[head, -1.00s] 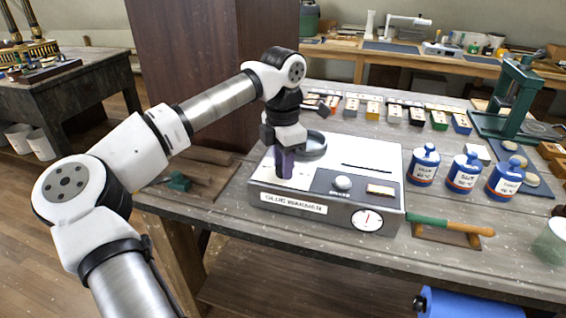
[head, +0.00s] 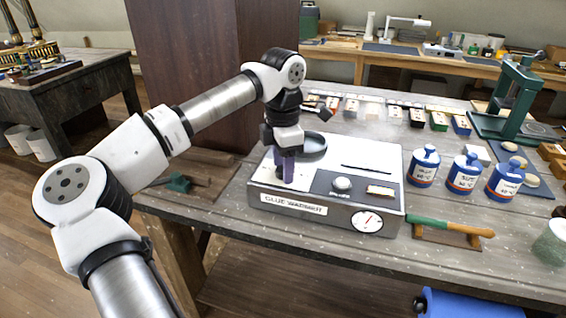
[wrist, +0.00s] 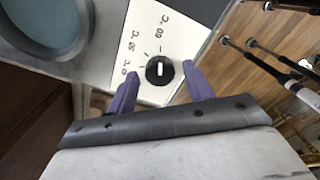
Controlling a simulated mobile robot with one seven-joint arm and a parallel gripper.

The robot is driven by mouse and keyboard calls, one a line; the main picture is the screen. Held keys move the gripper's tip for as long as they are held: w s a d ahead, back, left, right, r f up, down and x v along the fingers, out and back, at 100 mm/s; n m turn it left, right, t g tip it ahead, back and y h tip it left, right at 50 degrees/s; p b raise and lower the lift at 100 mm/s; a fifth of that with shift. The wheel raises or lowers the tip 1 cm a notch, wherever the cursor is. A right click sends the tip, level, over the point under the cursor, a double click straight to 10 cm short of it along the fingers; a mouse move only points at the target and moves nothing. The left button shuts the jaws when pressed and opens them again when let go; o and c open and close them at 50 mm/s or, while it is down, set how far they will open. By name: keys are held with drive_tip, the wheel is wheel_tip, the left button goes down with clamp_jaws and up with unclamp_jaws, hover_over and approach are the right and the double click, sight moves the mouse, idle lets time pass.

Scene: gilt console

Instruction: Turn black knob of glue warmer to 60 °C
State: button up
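The glue warmer (head: 316,205) is a pale metal box on the bench, with a name label and a round dial (head: 367,221) with a red needle on its front. Its black knob (wrist: 160,71) sits on a white panel and bears a short white line, upright in the wrist view. Temperature marks lie around the knob, upside down and too small to read surely; the line roughly meets the upper tick. My gripper (wrist: 160,90) is open, with one purple finger on each side of the knob; gaps show. In the head view my gripper (head: 286,166) hides the knob.
A round dark-rimmed pot (head: 312,146) is set in the warmer's top behind my gripper. A silver knob (head: 342,184) is on its dark panel. Blue bottles (head: 424,166) stand to the right, and a green-handled tool (head: 450,227) lies in front of them.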

drive_tip(key=shift+r, duration=0.15)
wheel_tip(320, 180, up, 14)
drive_tip(key=b, duration=0.1)
drive_tip(key=shift+f, duration=0.2)
idle(0.4)
